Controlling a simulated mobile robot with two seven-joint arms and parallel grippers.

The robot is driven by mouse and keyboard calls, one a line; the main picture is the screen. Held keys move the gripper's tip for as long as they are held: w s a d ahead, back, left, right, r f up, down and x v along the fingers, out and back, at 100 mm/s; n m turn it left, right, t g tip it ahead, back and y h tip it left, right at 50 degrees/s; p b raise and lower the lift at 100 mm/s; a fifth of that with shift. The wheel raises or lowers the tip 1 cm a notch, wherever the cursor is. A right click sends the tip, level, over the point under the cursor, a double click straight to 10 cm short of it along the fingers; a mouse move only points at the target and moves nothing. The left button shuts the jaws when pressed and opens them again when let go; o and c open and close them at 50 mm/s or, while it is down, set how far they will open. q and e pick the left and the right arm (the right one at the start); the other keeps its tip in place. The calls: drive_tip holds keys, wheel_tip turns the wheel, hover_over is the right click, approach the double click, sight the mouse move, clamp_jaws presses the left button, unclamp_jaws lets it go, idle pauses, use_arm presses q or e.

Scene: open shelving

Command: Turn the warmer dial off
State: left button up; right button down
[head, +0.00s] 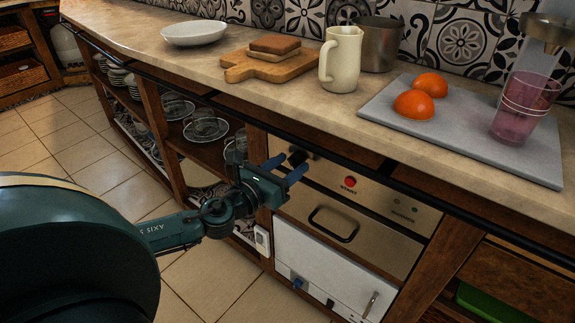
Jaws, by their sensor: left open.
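The warmer (385,232) is built in below the counter, with a steel control panel above a drawer front with a dark handle. A dark round dial (298,157) sits at the left of its panel. A red light or button (350,182) with small lettering below it is to the right. My left gripper (294,164) reaches in from the left, its two blue fingers open and empty. The fingertips are close to the dial, which appears between or just beyond them; I cannot tell whether they touch it. The dial's pointer is too small to read. My right gripper is out of view.
A dark rail (340,158) runs along the counter's front edge, just above the panel. The counter holds a white plate (194,32), cutting board (270,66), jug (341,60), pot (379,45), grey tray (455,150) and pink glass (524,108). Shelves with dishes are left of the warmer.

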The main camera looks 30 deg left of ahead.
use_arm(q)
drive_tip(key=shift+w, duration=0.1)
drive_tip(key=shift+c, duration=0.4)
drive_tip(key=c, duration=0.9)
